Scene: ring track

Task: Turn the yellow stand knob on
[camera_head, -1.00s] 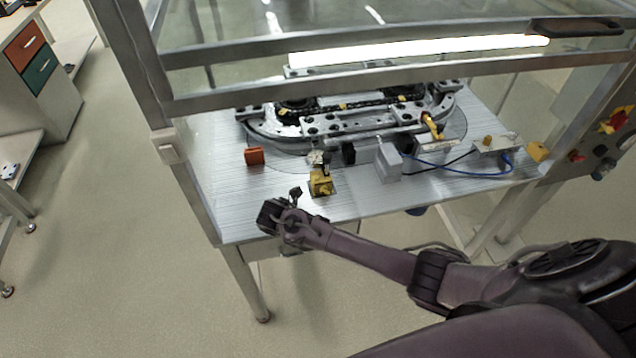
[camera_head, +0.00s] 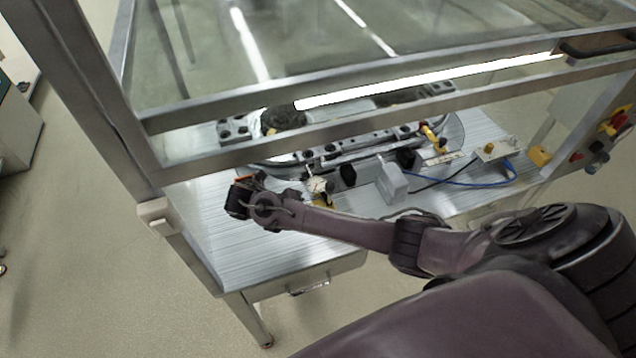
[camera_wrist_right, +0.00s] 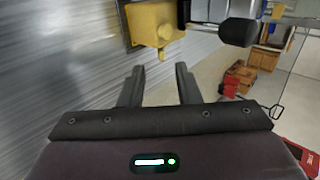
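The yellow stand (camera_head: 323,201) is on the metal table near its front edge, partly hidden by my right arm in the head view. In the head view my right gripper (camera_head: 246,194) is over the table, left of the stand. My left gripper is out of view.
A grey track assembly (camera_head: 350,145) lies behind the stand. A grey box (camera_head: 391,181) and a blue cable (camera_head: 470,180) are to its right. A metal frame post (camera_head: 140,165) rises at the table's left. An orange block (camera_head: 244,178) is mostly hidden behind my gripper.

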